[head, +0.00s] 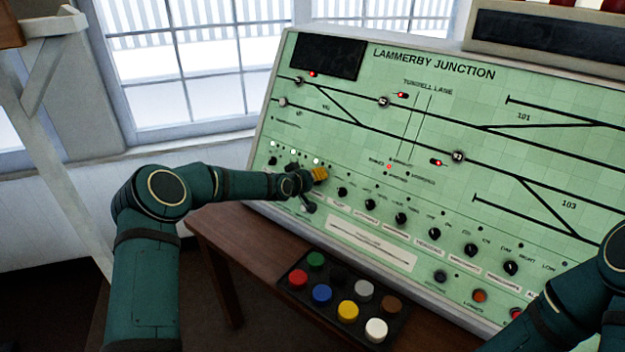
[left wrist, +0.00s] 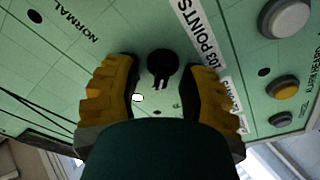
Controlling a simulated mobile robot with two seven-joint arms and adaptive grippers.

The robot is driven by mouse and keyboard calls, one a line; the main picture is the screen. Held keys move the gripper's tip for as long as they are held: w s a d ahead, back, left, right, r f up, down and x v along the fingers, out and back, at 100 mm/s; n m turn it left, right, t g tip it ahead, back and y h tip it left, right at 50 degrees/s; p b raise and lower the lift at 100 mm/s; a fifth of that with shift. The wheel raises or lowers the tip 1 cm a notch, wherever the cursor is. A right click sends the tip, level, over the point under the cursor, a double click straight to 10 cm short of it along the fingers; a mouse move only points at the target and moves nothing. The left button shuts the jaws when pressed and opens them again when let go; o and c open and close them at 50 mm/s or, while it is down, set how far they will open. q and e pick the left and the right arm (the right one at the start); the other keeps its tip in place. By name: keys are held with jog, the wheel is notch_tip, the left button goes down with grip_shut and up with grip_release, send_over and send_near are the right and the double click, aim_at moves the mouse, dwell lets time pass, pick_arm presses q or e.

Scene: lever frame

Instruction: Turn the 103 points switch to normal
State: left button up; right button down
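The 103 points switch (left wrist: 162,63) is a round black knob beside a white "103 POINTS" label (left wrist: 198,35) in the left wrist view. The word NORMAL (left wrist: 75,22) is printed on the green panel at upper left there. My left gripper (left wrist: 160,78) is open, with one yellow finger on each side of the knob; I cannot tell whether they touch it. In the head view my left gripper (head: 319,175) is at the panel's lower left, hiding the knob behind it. My right arm shows at the right edge, but its gripper is out of view.
The sloped green Lammerby Junction panel (head: 345,118) carries several other black knobs (head: 401,219) along its lower part. A black box of coloured buttons (head: 332,312) sits in front, near the brown table (head: 235,238). A small white lamp (left wrist: 138,97) is near the knob.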

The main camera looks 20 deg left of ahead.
pick_arm(q)
jog(key=v, duration=1.2)
jog(key=shift+f, duration=0.1)
